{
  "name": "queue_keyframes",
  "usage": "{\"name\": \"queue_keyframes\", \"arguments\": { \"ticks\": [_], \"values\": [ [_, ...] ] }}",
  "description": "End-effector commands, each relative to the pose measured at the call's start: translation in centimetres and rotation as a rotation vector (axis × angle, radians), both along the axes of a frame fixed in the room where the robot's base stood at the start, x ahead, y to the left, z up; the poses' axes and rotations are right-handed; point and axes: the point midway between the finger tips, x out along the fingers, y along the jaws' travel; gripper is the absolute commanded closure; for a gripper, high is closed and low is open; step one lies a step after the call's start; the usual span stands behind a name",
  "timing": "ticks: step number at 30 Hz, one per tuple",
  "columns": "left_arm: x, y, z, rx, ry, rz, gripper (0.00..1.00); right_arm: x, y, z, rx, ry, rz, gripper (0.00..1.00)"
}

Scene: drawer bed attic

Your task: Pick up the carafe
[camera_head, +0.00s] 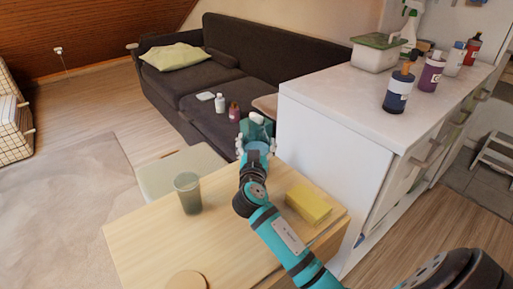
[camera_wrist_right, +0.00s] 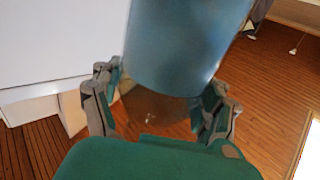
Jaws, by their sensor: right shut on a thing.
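The carafe, a blue-green, partly see-through cylinder, shows between the fingers of my right gripper in the right wrist view (camera_wrist_right: 188,45). In the head view my right gripper (camera_head: 256,146) reaches past the far edge of the wooden table, beside the white cabinet. It is shut on the carafe, of which a dark green part (camera_head: 258,130) shows beyond the fingers. In the right wrist view the fingers of my right gripper (camera_wrist_right: 160,108) sit at both sides of the carafe. Part of the carafe is hidden by my gripper. My left gripper is not in view.
The wooden table (camera_head: 150,235) bears a grey-green cup (camera_head: 187,195), a yellow block (camera_head: 308,204) and a round wooden disc (camera_head: 187,280). The white cabinet (camera_head: 320,150) stands close right of my gripper, with several bottles on top. A dark sofa (camera_head: 190,80) stands behind.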

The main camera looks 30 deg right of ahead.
Motion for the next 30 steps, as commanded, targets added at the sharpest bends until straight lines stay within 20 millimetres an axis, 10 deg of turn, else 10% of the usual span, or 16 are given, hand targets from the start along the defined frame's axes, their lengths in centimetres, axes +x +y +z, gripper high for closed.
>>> {"name": "queue_keyframes", "arguments": {
  "ticks": [11,30],
  "values": [
    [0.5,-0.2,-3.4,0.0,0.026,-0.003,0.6,0.0,0.0,4.1,0.002,-0.008,-0.001,0.7],
    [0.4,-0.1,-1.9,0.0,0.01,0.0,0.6,-12.1,9.3,3.4,0.004,-0.002,0.0,0.7]
  ]
}}
